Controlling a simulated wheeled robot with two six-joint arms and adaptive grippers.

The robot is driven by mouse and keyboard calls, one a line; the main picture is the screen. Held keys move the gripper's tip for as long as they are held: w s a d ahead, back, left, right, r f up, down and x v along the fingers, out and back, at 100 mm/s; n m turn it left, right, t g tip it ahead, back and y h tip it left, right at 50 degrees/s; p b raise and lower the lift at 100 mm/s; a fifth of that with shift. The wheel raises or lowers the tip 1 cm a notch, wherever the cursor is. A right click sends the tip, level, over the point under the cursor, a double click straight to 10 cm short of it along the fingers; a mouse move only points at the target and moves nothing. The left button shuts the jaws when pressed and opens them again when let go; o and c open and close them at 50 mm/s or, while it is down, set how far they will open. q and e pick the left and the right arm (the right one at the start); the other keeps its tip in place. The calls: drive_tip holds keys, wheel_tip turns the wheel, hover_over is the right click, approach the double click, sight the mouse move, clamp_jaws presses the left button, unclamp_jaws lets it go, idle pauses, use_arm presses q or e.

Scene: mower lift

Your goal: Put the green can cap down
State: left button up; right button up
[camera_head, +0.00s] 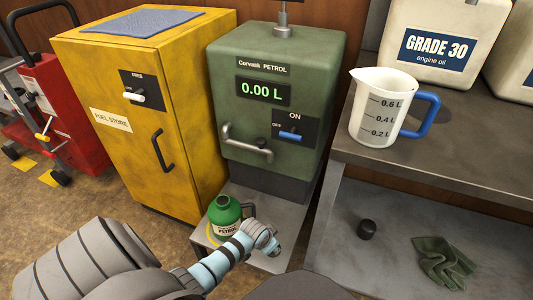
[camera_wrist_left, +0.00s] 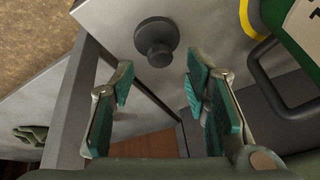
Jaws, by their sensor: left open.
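The green petrol can (camera_head: 226,219) stands on the low grey platform (camera_head: 286,238) in front of the pump. Part of it shows in the left wrist view (camera_wrist_left: 292,28). My left gripper (camera_head: 262,240) is just right of the can, low over the platform. In the left wrist view its fingers (camera_wrist_left: 160,82) are apart with nothing between them. A dark round cap with a narrower knob (camera_wrist_left: 156,40) is on the grey surface just beyond the fingertips. My gripper appears to hide it in the head view. My right gripper is not in view.
Another dark cap (camera_head: 367,229) and green gloves (camera_head: 445,260) lie on the bench's lower shelf. A measuring jug (camera_head: 378,115) stands on the bench top. The green pump (camera_head: 275,100) and yellow cabinet (camera_head: 120,100) rise behind. A dark post (camera_wrist_left: 75,100) borders the platform.

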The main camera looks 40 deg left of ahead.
use_arm(q)
drive_tip(key=p+v, duration=0.3)
drive_tip(key=v, duration=0.4)
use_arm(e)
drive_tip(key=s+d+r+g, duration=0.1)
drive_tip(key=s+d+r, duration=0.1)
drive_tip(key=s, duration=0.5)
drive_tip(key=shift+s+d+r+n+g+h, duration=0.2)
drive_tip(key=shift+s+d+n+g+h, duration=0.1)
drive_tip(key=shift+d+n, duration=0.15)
use_arm(q)
drive_tip(key=s+f+g, duration=0.1)
drive_tip(key=s+f, duration=0.5)
drive_tip(key=s, duration=0.4)
drive_tip(key=s+d+f+g, duration=0.1)
drive_tip(key=s+f, duration=0.5)
drive_tip(key=s, duration=0.4)
drive_tip(key=s+f+g, duration=0.1)
drive_tip(key=s+f, duration=0.5)
drive_tip(key=s, duration=0.4)
drive_tip(key=shift+s+d+n, duration=0.15)
drive_tip(key=shift+s+n, duration=0.1)
drive_tip(key=shift+n, duration=0.15)
